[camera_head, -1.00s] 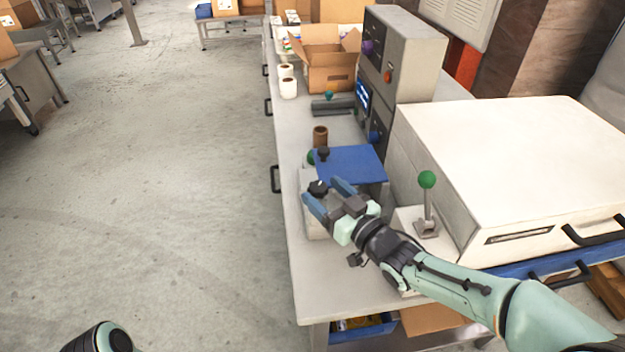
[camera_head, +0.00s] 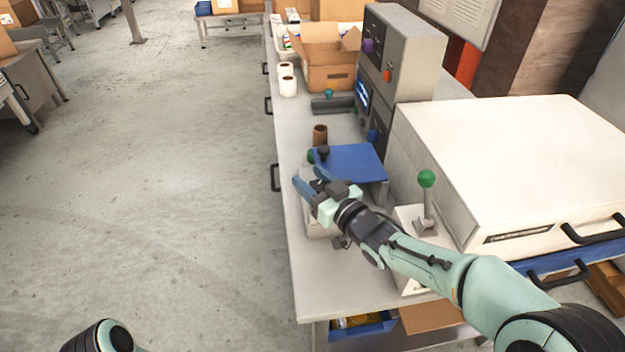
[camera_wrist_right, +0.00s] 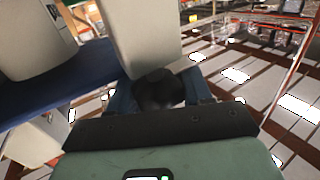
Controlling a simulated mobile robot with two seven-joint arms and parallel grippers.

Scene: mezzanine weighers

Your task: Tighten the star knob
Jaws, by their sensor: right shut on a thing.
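The black star knob (camera_head: 317,185) is on the light grey block (camera_head: 314,226) at the near left of the bench. My right gripper (camera_head: 309,178) has its blue fingers on either side of the knob and is shut on it. In the right wrist view the dark round knob (camera_wrist_right: 160,90) sits between the two fingers, against a pale block; its lobes are too dark to make out. In the head view the gripper partly hides the knob. My left gripper is out of view; only a piece of my left arm shows at the bottom left.
A blue plate (camera_head: 350,164) with another black knob (camera_head: 323,151) lies just behind. A brown cylinder (camera_head: 320,135) stands beyond it. A green-balled lever (camera_head: 426,190) and a large white machine (camera_head: 515,165) stand to the right. Open floor lies left of the bench.

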